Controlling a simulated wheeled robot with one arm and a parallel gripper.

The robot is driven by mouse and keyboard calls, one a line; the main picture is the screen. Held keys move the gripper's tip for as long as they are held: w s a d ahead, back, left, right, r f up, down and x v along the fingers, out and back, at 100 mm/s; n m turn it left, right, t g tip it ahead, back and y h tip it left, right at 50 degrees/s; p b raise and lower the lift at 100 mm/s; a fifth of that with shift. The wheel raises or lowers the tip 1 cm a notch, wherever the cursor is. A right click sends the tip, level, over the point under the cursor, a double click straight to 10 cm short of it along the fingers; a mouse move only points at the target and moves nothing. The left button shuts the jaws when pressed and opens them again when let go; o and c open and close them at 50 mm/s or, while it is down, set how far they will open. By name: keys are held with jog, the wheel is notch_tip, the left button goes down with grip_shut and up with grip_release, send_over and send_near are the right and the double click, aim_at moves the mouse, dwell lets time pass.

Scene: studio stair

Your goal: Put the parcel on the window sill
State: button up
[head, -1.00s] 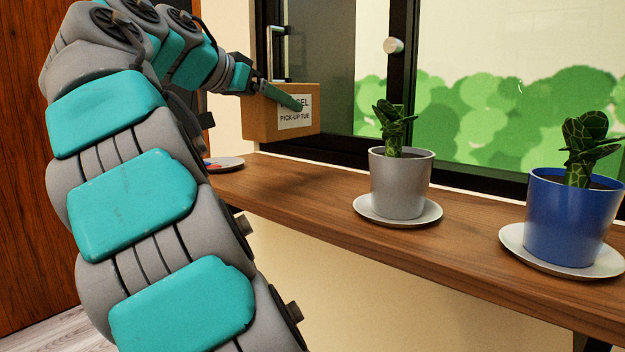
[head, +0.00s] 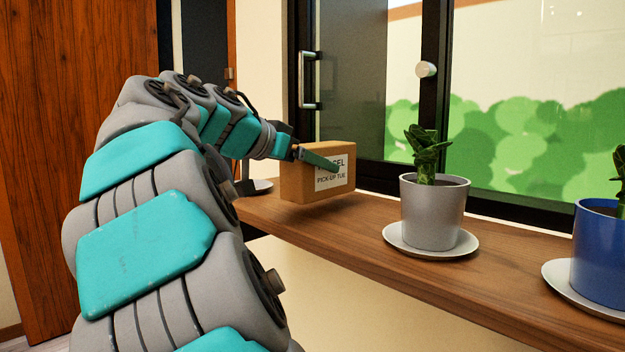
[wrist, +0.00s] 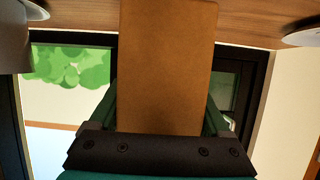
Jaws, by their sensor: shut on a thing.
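The parcel (head: 301,184) is a brown cardboard box with a white label reading "PICK-UP TUE". My gripper (head: 318,160) is shut on it, with a teal finger across the label. The parcel is upright over the left part of the wooden window sill (head: 350,219). Whether its bottom touches the wood I cannot tell. In the wrist view the parcel (wrist: 165,70) fills the middle between my fingers, and the sill (wrist: 245,22) runs along the top of the picture.
A grey pot (head: 433,214) with a plant stands on a saucer right of the parcel. A blue pot (head: 602,250) on a saucer stands farther right. Another saucer (head: 262,186) shows partly behind my arm. The dark-framed window (head: 436,100) is behind the sill.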

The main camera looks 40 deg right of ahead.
aim_at(313, 179)
jog(key=shift+f, duration=1.5)
jog(key=shift+f, duration=0.2)
jog(key=o, duration=1.5)
jog(key=shift+r, duration=0.1)
jog(key=shift+o, duration=0.2)
jog(key=shift+r, duration=0.2)
jog(key=v, duration=1.2)
jog(key=shift+f+b, duration=0.1)
jog(key=shift+b, duration=0.3)
